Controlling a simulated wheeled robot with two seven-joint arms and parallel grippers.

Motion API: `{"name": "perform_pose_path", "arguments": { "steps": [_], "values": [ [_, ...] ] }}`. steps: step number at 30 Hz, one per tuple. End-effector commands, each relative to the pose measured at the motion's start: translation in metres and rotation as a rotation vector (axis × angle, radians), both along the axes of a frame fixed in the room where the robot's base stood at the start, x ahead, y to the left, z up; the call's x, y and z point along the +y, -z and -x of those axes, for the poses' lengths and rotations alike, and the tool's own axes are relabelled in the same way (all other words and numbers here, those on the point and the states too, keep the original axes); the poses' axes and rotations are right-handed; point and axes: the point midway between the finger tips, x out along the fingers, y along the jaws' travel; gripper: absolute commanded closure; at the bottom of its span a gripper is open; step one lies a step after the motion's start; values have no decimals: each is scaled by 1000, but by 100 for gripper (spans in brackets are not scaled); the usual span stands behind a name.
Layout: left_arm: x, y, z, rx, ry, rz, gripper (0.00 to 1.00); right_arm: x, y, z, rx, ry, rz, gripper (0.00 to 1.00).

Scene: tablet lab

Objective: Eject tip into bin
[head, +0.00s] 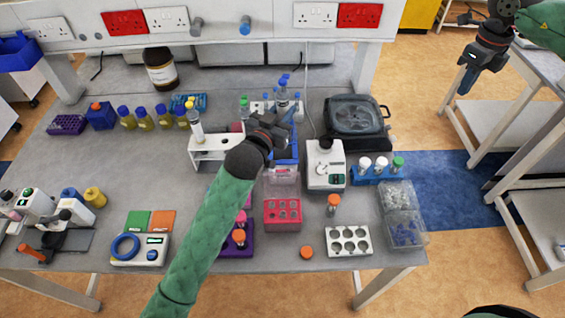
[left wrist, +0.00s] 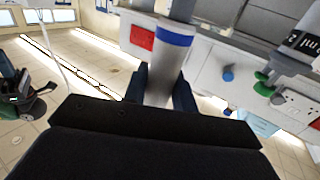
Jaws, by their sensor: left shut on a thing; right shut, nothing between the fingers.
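My left gripper (head: 287,120) is over the middle of the bench, shut on a pale cylindrical tool with a blue band (left wrist: 173,50), which looks like a pipette. In the left wrist view the dark fingers grip it from both sides. Its lower end and any tip are hidden. My right gripper (head: 467,80) is shut and empty at the upper right, away from the bench. A blue open bin (head: 18,52) is at the far left edge. Another blue container (head: 287,152) is partly hidden under my left gripper; I cannot tell which is the task's bin.
A white stand (head: 215,146) is left of my left gripper. A white device (head: 325,166), a red tube rack (head: 283,215) and a clear box of tips (head: 402,195) stand to the right and front. The bench's left middle is mostly clear.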

Motion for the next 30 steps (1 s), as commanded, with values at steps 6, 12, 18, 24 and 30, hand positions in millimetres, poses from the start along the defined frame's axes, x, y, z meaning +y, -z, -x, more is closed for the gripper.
{"name": "perform_pose_path", "arguments": {
  "steps": [6, 12, 18, 24, 30],
  "values": [
    [0, 0, 0, 0, 0, 0, 100, 0, 0, 0, 0, 0, 0, 100],
    [0, 0, 0, 0, 0, 0, 100, 0, 0, 0, 0, 0, 0, 100],
    [0, -8, 0, -1, 0, 0, 100, 0, -4, 0, 0, 0, 0, 100],
    [0, -25, 0, -3, 1, 1, 100, 0, -5, 0, 0, 0, 0, 100],
    [0, -31, 0, 0, 0, 0, 100, 0, -5, 0, 0, 0, 0, 100]
  ]
}}
